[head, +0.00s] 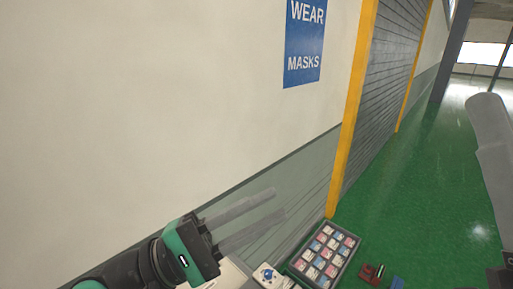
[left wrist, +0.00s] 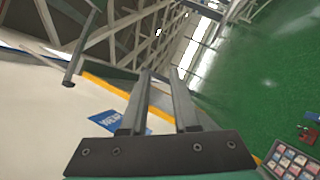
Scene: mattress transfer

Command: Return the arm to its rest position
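My left gripper (head: 279,202) reaches in from the lower left of the head view, in front of the pale wall. Its two grey fingers stand apart with nothing between them. In the left wrist view the same gripper (left wrist: 160,72) shows a clear gap between the fingers. At the right edge of the head view a grey bar-like part stands upright, cut off by the frame. It looks like part of my right gripper, but whether that is open or shut does not show.
A grey crate (head: 303,254) of small coloured packs stands low on the green floor (head: 408,215), with small red and blue items beside it. A blue "WEAR MASKS" sign (head: 304,42) hangs on the wall (head: 150,110). A yellow-edged shutter (head: 385,80) is to its right.

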